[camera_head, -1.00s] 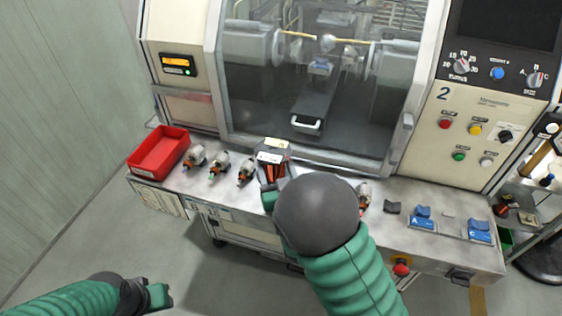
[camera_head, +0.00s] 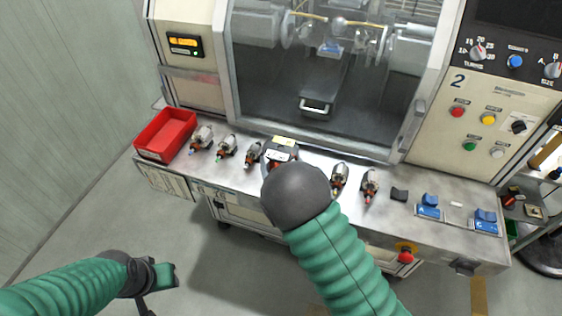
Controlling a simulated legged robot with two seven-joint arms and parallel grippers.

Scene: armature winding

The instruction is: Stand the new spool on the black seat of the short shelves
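A dark-topped piece with a pale label (camera_head: 283,146) stands on the machine's front ledge, with a little copper colour below it. It may be a spool; my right wrist hides most of it. My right gripper (camera_head: 282,165) is behind its dark round wrist, against or just in front of this piece; its fingers are hidden. My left gripper (camera_head: 163,277) is low at left over the floor, away from the ledge, its finger gap unclear. Shelves (camera_head: 532,192) show partly at the right edge, with an orange-brown roll (camera_head: 543,153). I cannot make out a black seat there.
The winding machine's window (camera_head: 315,75) rises behind. Open floor lies in front.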

